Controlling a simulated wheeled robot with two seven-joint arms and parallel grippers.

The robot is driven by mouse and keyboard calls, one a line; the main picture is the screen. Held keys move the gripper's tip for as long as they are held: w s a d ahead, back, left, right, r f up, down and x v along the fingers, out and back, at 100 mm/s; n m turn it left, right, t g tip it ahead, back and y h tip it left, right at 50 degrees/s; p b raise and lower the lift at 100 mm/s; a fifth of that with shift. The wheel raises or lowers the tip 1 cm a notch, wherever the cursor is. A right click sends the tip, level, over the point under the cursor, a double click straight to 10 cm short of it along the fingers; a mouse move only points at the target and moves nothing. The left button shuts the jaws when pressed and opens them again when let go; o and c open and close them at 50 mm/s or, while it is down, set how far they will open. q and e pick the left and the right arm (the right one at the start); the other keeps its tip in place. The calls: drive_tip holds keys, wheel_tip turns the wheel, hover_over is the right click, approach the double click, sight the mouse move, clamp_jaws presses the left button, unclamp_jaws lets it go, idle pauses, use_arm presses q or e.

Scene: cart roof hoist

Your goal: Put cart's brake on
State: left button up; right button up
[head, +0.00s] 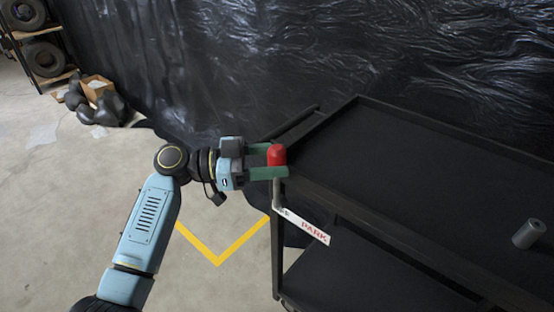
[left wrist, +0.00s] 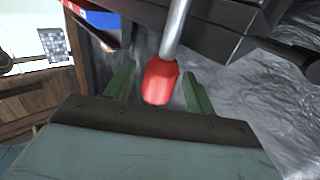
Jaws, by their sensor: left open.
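The black cart (head: 430,150) stands at the right of the head view. Its brake lever has a red knob (head: 277,155) on a grey rod (head: 277,192) at the cart's left end. A white label (head: 306,227) with "PARK" in red slants down to the right below the knob. My left gripper (head: 268,160) is open, with its green fingers on either side of the red knob. The left wrist view shows the red knob (left wrist: 160,82) between the two spread fingers, with gaps on both sides. My right gripper is not in view.
A grey cylinder (head: 528,233) lies on the cart at the right. Black plastic sheeting (head: 300,60) hangs behind. A shelf with tires (head: 42,58), black bags and a cardboard box (head: 97,88) stand far left. A yellow floor mark (head: 218,262) lies on open floor left of the cart.

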use_arm(q)
drive_tip(key=shift+d, duration=0.6)
